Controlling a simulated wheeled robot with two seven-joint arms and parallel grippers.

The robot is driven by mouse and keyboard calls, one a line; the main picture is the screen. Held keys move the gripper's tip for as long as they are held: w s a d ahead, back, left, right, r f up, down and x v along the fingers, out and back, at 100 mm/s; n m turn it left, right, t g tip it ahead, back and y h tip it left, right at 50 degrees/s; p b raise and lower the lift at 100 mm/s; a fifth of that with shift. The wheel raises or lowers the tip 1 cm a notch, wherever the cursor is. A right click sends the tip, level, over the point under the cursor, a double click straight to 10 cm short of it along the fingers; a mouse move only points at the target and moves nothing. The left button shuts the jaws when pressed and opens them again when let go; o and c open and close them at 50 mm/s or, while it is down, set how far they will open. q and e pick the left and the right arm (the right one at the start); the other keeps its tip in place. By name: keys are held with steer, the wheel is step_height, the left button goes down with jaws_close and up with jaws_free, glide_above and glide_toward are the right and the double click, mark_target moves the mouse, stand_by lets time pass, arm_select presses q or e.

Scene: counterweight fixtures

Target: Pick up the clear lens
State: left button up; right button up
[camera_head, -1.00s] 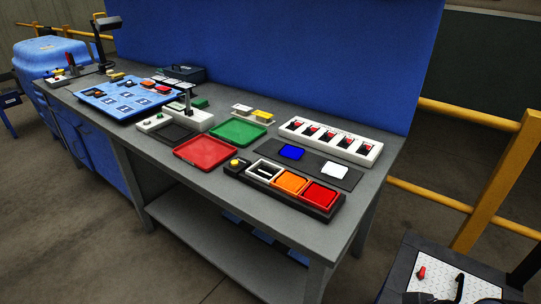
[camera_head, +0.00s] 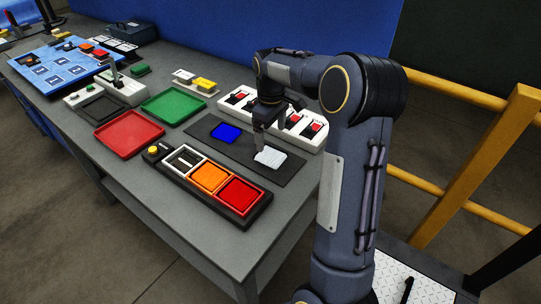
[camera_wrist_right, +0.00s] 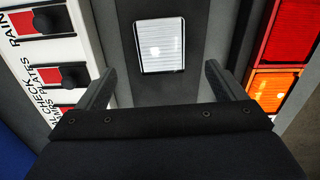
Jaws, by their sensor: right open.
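The clear lens (camera_head: 270,158) is a whitish ribbed square lying on a dark grey mat (camera_head: 290,170) beside a blue lens (camera_head: 225,131). In the right wrist view the clear lens (camera_wrist_right: 160,46) lies ahead of and between the two fingertips. My right gripper (camera_head: 268,145) is above the mat, just over the clear lens. In the right wrist view my right gripper (camera_wrist_right: 158,82) is open, with a finger on each side and nothing between them. A little space shows between the fingertips and the lens. My left gripper is not in view.
A black fixture with a white empty frame, an orange lens (camera_head: 208,178) and a red lens (camera_head: 239,196) stands in front of the mat. A white panel with red switches (camera_head: 238,98) stands behind it. Red (camera_head: 128,134) and green (camera_head: 172,106) trays lie to the left.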

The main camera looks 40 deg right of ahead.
mark_target(273, 155)
steer(key=f, duration=0.7)
steer(key=shift+s+f+p, duration=0.2)
steer(key=shift+s+p, duration=0.1)
steer(key=shift+p, duration=0.05)
steer(key=c, duration=1.1)
steer(key=shift+r, duration=0.15)
